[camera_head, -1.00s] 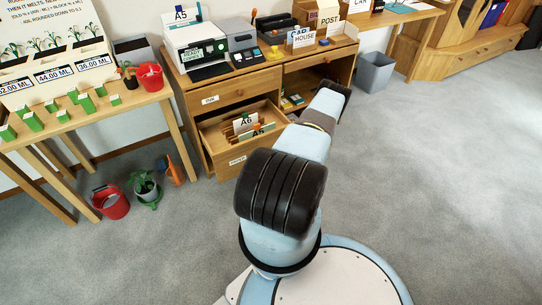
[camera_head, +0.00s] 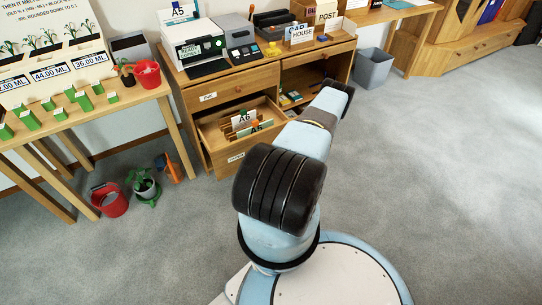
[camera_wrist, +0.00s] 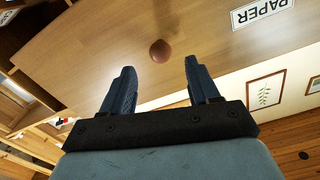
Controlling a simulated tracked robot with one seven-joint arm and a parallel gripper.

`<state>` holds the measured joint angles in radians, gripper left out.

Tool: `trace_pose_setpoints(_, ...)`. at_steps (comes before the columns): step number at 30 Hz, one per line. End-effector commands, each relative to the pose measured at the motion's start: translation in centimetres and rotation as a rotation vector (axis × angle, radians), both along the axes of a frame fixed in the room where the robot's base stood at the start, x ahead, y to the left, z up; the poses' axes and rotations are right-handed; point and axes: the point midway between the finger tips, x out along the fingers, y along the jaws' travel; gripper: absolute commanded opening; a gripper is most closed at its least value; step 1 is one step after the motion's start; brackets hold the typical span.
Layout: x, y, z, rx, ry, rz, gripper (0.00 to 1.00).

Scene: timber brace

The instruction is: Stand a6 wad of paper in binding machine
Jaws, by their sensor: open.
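An open drawer (camera_head: 222,158) in the wooden cabinet holds upright paper stacks with cards marked A6 (camera_head: 243,118) and A5 (camera_head: 260,127). My arm hides part of its right side. A grey machine (camera_head: 238,38) stands on the cabinet top beside the printer; I cannot tell for sure that it is the binding machine. My gripper (camera_wrist: 158,80) is open and empty in the wrist view. Its fingers point at a wooden drawer front with a round knob (camera_wrist: 160,50) between them and an upside-down PAPER label (camera_wrist: 262,12). My gripper is not seen in the head view.
A printer (camera_head: 193,48) with an A5 card stands on the cabinet's left. Boxes marked POST (camera_head: 327,14) and HOUSE (camera_head: 301,34) stand to the right. A grey bin (camera_head: 373,68) is right of the cabinet. A plant table (camera_head: 85,118) stands left. The right floor is clear.

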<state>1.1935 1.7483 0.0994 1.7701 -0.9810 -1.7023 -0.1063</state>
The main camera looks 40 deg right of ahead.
Motion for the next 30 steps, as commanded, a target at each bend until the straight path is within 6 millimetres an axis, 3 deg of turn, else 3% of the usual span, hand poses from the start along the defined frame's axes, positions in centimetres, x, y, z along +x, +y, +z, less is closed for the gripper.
trace_pose_setpoints(6, -4.3, 1.0, -0.1, 0.003, 0.002, -0.002, 0.60)
trace_pose_setpoints(13, -7.3, 1.7, -0.1, 0.001, 0.001, -0.002, 0.60)
trace_pose_setpoints(30, -8.3, 1.9, -0.1, 0.000, 0.000, -0.001, 0.60)
